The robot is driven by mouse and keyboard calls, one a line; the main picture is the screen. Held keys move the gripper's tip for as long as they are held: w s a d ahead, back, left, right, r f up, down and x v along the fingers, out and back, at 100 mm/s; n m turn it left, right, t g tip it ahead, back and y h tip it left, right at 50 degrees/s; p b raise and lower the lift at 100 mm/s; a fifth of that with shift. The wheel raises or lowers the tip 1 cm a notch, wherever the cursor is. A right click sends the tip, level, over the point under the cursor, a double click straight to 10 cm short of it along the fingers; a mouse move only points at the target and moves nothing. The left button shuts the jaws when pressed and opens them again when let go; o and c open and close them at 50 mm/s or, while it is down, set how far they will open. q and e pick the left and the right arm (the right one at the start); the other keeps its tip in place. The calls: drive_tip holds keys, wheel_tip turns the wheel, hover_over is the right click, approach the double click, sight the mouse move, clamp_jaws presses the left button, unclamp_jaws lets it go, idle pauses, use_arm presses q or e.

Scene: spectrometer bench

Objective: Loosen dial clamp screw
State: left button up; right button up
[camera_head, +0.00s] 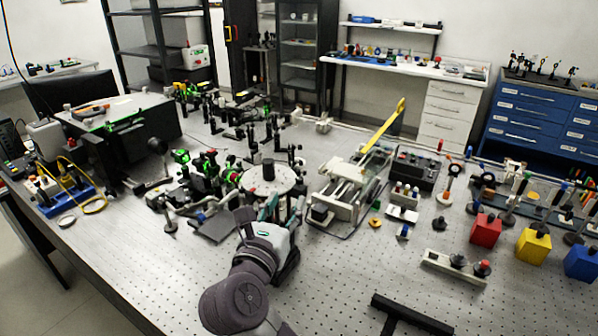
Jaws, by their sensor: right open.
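A round white dial-like disc (283,182) with a dark knob (268,169) at its middle stands among the optics near the centre of the bench. My right gripper (270,211) is at the near side of this disc. It is open, with nothing visible between its fingers. I cannot tell whether it touches the disc or its mount. The clamp screw cannot be made out; it is too small or hidden by the gripper. My left gripper is not in view.
Dense optics with green parts (205,170) crowd the left of the disc. A pale slide mechanism with a yellow lever (384,125) stands close on the right. Red (485,230), yellow (533,246) and blue (582,263) blocks sit farther right.

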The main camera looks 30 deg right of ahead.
sight(299, 183)
drive_tip(key=p+x, duration=0.2)
drive_tip(key=x, duration=0.5)
drive_tip(key=shift+w+d, duration=0.2)
drive_tip(key=shift+d, duration=0.1)
drive_tip(key=shift+w+d+p, duration=0.35)
drive_tip(key=shift+w+d, duration=0.05)
drive_tip(key=shift+w, duration=0.1)
drive_tip(key=shift+w+d+f, duration=0.15)
drive_tip(key=shift+d, duration=0.05)
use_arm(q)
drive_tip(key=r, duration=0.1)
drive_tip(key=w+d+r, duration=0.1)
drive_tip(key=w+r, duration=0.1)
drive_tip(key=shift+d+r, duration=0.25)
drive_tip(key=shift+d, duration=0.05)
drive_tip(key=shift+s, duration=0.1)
